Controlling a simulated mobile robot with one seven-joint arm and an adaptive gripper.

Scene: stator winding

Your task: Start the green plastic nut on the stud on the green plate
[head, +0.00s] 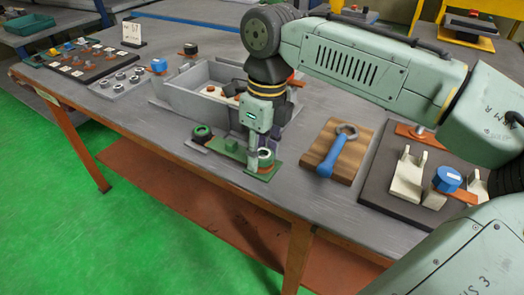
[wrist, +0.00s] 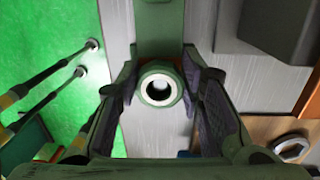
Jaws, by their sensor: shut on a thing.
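The green plate (head: 228,153) lies near the front edge of the table in the head view; part of it shows as a green bar in the wrist view (wrist: 160,38). My gripper (head: 254,158) points down at the plate's right end. In the wrist view its fingers (wrist: 162,98) are shut on the green plastic nut (wrist: 147,91), a pale green ring seen from above with a bright centre. A round green piece (head: 202,132) sits at the plate's left end. The stud under the nut is hidden, so I cannot tell whether the nut touches it.
A blue wrench (head: 342,152) lies on a wooden board (head: 318,152) to the right. Beyond it is a dark base (head: 385,178) with pale brackets and a blue cap. A grey open box (head: 190,98) stands behind the plate. The table's front edge is close by.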

